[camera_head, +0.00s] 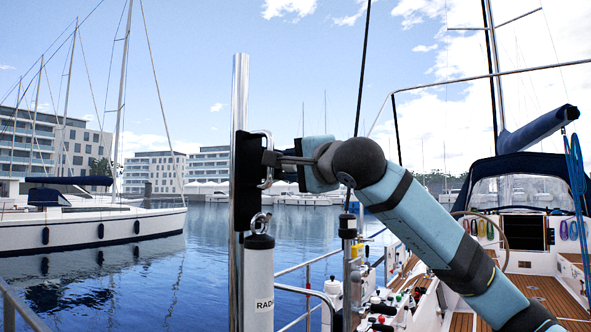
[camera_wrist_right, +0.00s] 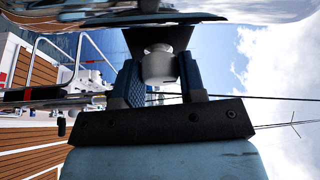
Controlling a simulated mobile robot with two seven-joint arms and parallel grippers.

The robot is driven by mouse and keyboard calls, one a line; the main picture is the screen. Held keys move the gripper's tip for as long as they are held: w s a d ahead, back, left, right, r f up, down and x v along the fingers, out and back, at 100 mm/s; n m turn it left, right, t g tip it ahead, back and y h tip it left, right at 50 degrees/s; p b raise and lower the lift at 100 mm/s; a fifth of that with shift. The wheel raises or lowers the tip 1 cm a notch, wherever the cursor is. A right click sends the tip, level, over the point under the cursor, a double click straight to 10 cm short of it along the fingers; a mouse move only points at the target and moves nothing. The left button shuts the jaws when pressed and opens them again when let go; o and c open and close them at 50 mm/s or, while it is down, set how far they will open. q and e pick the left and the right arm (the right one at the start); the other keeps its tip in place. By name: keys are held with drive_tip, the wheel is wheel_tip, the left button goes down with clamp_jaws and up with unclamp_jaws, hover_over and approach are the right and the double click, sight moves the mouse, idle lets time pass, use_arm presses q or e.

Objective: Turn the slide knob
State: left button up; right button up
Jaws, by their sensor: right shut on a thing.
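A black slide fitting (camera_head: 244,200) is mounted on an upright shiny metal pole (camera_head: 240,90). My right gripper (camera_head: 271,159) reaches in from the right, its fingertips at the upper part of this fitting. In the right wrist view the slide knob (camera_wrist_right: 158,66), pale grey and rounded, sits between the two dark fingers of my right gripper (camera_wrist_right: 160,82), which is shut on it. A dark plate (camera_wrist_right: 158,40) lies just beyond the knob. In the head view the fingers largely hide the knob. My left gripper is not in view.
A metal loop (camera_head: 268,140) stands out close by my right fingers. A white cylinder (camera_head: 259,280) hangs under the fitting from a shackle (camera_head: 260,223). Rails and a boat deck (camera_head: 545,290) lie to the right. Open water (camera_head: 150,270) is at the left.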

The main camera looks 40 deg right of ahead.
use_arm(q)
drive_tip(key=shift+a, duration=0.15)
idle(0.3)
use_arm(e)
drive_tip(key=o, duration=0.9)
use_arm(q)
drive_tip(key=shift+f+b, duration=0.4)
drive_tip(key=shift+b, duration=0.5)
use_arm(e)
drive_tip(key=s, duration=0.9)
drive_tip(key=s+f, duration=0.1)
drive_tip(key=s, duration=0.3)
drive_tip(key=shift+s, duration=0.4)
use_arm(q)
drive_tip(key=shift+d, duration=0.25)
use_arm(e)
drive_tip(key=shift+f, duration=0.1)
